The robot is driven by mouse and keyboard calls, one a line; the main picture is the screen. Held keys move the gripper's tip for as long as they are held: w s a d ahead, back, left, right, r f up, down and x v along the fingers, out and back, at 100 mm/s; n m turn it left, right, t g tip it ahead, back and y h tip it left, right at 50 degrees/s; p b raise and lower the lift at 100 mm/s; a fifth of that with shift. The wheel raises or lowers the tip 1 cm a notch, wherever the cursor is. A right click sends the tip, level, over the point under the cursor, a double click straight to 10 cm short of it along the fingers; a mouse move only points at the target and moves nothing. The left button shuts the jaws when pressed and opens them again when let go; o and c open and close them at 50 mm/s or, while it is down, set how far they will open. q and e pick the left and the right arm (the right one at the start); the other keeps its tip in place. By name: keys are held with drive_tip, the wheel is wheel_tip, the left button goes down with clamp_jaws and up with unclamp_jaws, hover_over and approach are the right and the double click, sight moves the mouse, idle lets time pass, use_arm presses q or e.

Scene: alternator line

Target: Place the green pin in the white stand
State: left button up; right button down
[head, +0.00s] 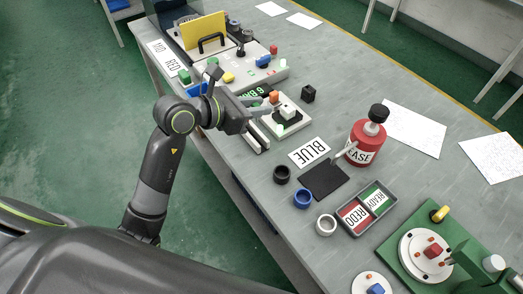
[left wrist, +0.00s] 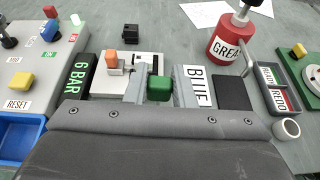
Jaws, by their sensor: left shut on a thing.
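My left gripper (head: 262,118) is over the table's near side, close to the white stand (head: 291,127). In the left wrist view its fingers (left wrist: 160,92) are shut on the green pin (left wrist: 159,86), which shows as a green block between them. In the head view I cannot make the pin out. The white stand (left wrist: 148,62) shows in the left wrist view just beyond the fingers and partly behind them. An orange piece (left wrist: 111,59) stands on a white block beside it. I cannot tell whether the pin touches the stand. My right gripper is not in view.
A black block (head: 308,93) stands behind the stand. A BLUE label (head: 309,151), a dark mat (head: 325,179), a red GREASE bottle (head: 362,150) and several rings lie to the right. A grey control box (head: 250,75) stands to the left. Papers lie farther back.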

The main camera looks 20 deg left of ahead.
sight(257, 132)
use_arm(q)
drive_tip(key=shift+w, duration=0.3)
wheel_tip(257, 132, down, 10)
drive_tip(key=shift+r, duration=0.2)
drive_tip(key=shift+f, duration=0.15)
drive_tip(key=o, duration=1)
drive_tip(key=shift+c, duration=0.2)
drive_tip(key=shift+s+r, duration=0.1)
drive_tip(key=shift+r, duration=0.15)
drive_tip(key=v, duration=1.1)
drive_tip(key=shift+s+a+b, duration=0.15)
drive_tip(key=shift+s+b, duration=0.2)
